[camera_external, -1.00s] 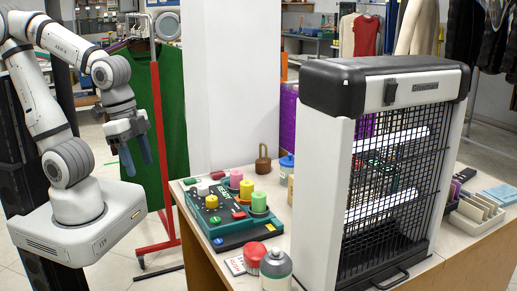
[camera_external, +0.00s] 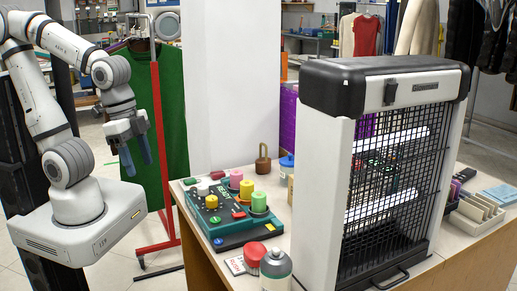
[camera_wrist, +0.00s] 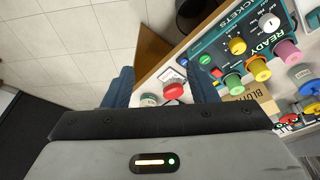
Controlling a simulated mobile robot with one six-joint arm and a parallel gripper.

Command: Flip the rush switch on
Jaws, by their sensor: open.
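A teal control panel (camera_external: 228,238) lies on the counter with yellow, pink and green round knobs and a small red rocker (camera_external: 239,214). The wrist view also shows the panel (camera_wrist: 205,50), marked "TICKETS" and "READY", with the red rocker (camera_wrist: 217,73). A white card (camera_external: 236,265) with red lettering, seemingly "RUSH", lies beside a red-topped round object (camera_external: 254,254). I cannot tell which control is the rush switch. My gripper (camera_external: 138,158) is open and empty, pointing down, left of the counter and apart from the panel.
A tall white appliance with a black grille (camera_external: 395,180) and a black front switch (camera_external: 390,93) stands on the right of the counter. A red garment rack (camera_external: 160,150) stands behind my arm.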

